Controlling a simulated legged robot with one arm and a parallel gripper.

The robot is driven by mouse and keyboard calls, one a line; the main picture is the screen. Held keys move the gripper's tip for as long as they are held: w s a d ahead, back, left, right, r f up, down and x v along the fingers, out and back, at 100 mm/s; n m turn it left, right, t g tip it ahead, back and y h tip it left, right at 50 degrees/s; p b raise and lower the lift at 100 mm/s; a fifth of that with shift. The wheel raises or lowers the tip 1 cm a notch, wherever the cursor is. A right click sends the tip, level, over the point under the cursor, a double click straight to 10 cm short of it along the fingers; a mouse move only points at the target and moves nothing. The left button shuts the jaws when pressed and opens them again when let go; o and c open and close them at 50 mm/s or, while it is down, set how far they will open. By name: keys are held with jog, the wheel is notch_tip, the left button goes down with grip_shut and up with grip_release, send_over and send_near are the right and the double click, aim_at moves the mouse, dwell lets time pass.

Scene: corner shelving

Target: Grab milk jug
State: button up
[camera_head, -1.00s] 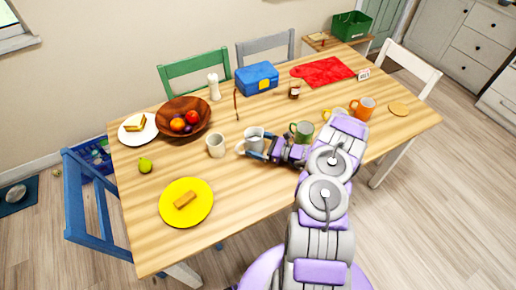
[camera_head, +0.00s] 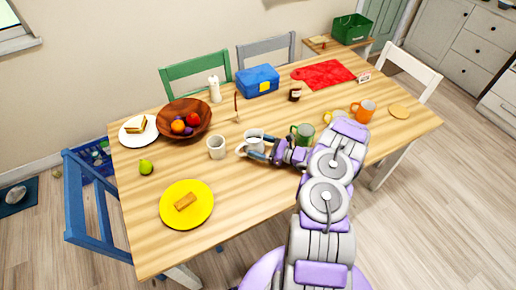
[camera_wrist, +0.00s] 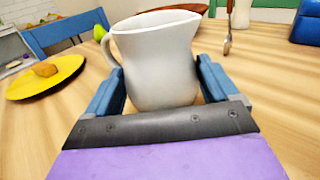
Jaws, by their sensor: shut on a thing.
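The milk jug (camera_head: 254,137) is a white pitcher with a spout and a side handle, upright on the wooden table. It also shows large in the wrist view (camera_wrist: 160,65), with its handle at the left and its spout at the upper right. My gripper (camera_head: 258,148) has its blue fingers on both sides of the jug's body, shut on it. In the wrist view my gripper (camera_wrist: 160,90) has one finger at the jug's left and one at its right. The jug's base is partly hidden behind the gripper's dark front edge.
A beige cup (camera_head: 216,148) stands just left of the jug, and a green mug (camera_head: 303,133) stands close at its right. A wooden fruit bowl (camera_head: 170,109) and a blue lunch box (camera_head: 257,79) are farther back. A yellow plate (camera_head: 187,204) lies front left.

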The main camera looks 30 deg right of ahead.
jog(key=shift+d+r, duration=0.25)
jog(key=shift+d, duration=0.35)
jog(key=shift+a+r+p, duration=0.4)
jog(key=shift+a+r, duration=0.1)
jog(key=shift+r, duration=0.35)
jog(key=shift+a+r, duration=0.15)
jog(key=shift+r, duration=0.6)
jog(key=s+r+p, duration=0.1)
jog(key=s+p, duration=0.3)
jog(key=s, duration=1.2)
jog(key=shift+a+r, duration=0.15)
